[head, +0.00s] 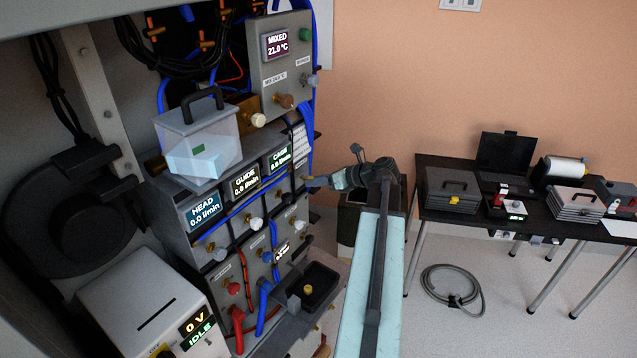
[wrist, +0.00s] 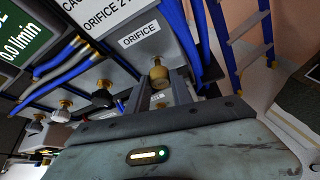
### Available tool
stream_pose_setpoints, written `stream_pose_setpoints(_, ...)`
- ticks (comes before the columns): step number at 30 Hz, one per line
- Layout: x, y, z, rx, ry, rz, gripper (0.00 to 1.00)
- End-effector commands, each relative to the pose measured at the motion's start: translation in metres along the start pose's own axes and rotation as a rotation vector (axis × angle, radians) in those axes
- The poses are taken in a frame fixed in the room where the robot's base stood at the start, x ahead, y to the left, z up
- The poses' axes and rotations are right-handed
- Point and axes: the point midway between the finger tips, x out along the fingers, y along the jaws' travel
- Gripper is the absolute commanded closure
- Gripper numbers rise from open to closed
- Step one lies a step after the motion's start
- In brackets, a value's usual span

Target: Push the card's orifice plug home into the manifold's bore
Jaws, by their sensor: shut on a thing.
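The grey manifold (head: 180,215) stands on the left in the head view, with HEAD, GUIDE and CAGE displays. In the wrist view its grey face (wrist: 150,45) carries an ORIFICE label. A brass orifice plug (wrist: 158,74) shows just below that label, between my fingertips. My gripper (wrist: 162,88) is shut on the plug, close to the face. How deep the plug sits in the bore is hidden. In the head view my gripper (head: 314,182) reaches the manifold's right side, below the CAGE display. A white card (wrist: 95,14) with printed orifice text shows at the wrist view's top.
Blue hoses (wrist: 180,35) run close beside the gripper. Several valve knobs (wrist: 103,97) line the manifold. A black tray (head: 307,287) with a brass part sits below in the head view. A clear box (head: 197,140) stands on top. A black table (head: 440,165) stands at right.

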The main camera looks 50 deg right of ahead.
Motion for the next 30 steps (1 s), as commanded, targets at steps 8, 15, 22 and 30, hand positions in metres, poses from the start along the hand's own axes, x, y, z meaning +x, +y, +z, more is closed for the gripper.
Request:
stream_pose_setpoints(8, 0.001, 0.0, 0.001, 0.0, -0.001, 0.001, 1.0)
stream_pose_setpoints(15, 0.004, 0.0, 0.003, 0.0, -0.001, 0.001, 1.0)
stream_pose_setpoints(22, 0.011, 0.0, 0.006, 0.0, -0.001, 0.001, 1.0)
stream_pose_setpoints(30, 0.018, 0.0, 0.009, 0.0, -0.001, 0.0, 1.0)
